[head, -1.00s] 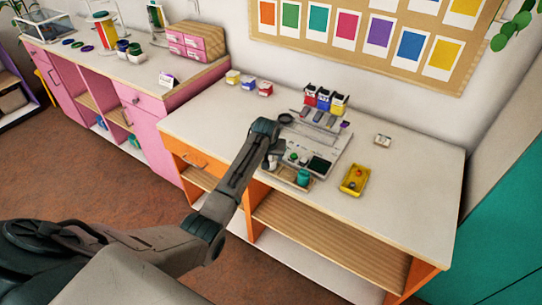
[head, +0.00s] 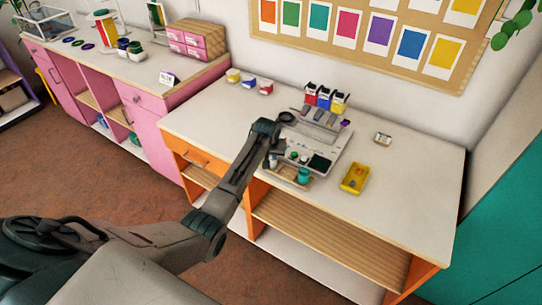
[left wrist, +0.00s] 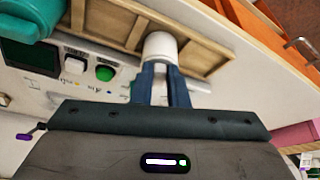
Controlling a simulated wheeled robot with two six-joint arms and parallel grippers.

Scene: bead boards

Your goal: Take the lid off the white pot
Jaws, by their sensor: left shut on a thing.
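The white pot (left wrist: 160,46) is a small white round thing in a wooden tray (left wrist: 115,22), between my fingertips in the left wrist view. My left gripper (left wrist: 163,66) is shut on its near, upper part, the lid. I cannot make out a seam between lid and pot, nor whether the lid has turned or lifted. In the head view my left gripper (head: 271,158) is at the left end of the tray (head: 289,180), and my arm mostly hides the white pot. My right gripper is not in view.
A teal pot (head: 304,175) stands in the same tray, right of my gripper. Behind it is a grey device with a green button (left wrist: 105,73) and dark screen (head: 320,162). A yellow tray (head: 355,179) lies right; the tabletop beyond is mostly free.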

